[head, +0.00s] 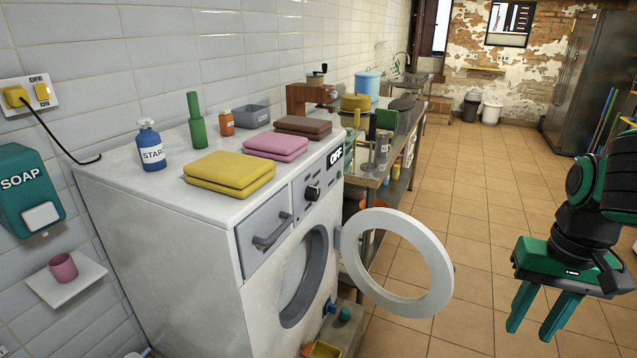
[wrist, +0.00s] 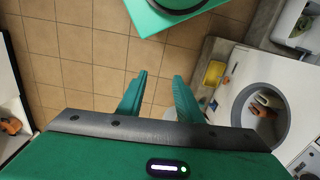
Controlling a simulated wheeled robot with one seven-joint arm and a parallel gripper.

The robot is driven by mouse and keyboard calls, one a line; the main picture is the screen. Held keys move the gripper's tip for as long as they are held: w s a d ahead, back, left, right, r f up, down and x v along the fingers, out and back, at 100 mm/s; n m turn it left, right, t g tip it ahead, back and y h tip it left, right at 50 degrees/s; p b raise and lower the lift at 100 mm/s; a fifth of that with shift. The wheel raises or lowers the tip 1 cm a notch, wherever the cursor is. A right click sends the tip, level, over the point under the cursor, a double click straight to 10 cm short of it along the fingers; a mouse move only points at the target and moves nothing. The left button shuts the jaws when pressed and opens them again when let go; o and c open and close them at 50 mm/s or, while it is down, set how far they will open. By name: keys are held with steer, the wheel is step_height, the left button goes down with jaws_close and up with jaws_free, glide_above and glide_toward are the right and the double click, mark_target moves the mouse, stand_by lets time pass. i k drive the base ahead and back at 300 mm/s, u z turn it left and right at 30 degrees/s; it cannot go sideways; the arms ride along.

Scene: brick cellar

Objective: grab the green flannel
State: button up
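My gripper (head: 533,325) is at the right of the head view, over the floor, well apart from the cloths. Its two green fingers point down and stand apart with nothing between them. In the wrist view the fingers (wrist: 159,77) also show a gap with floor behind.
The round washer door (head: 435,275) stands open into the room. The drum opening (wrist: 262,106) shows small things inside. The tiled floor (head: 465,215) is mostly clear.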

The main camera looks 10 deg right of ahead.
mark_target(386, 118)
steer(key=z, duration=2.3)
steer(key=i, duration=4.4)
steer(key=u, duration=1.1)
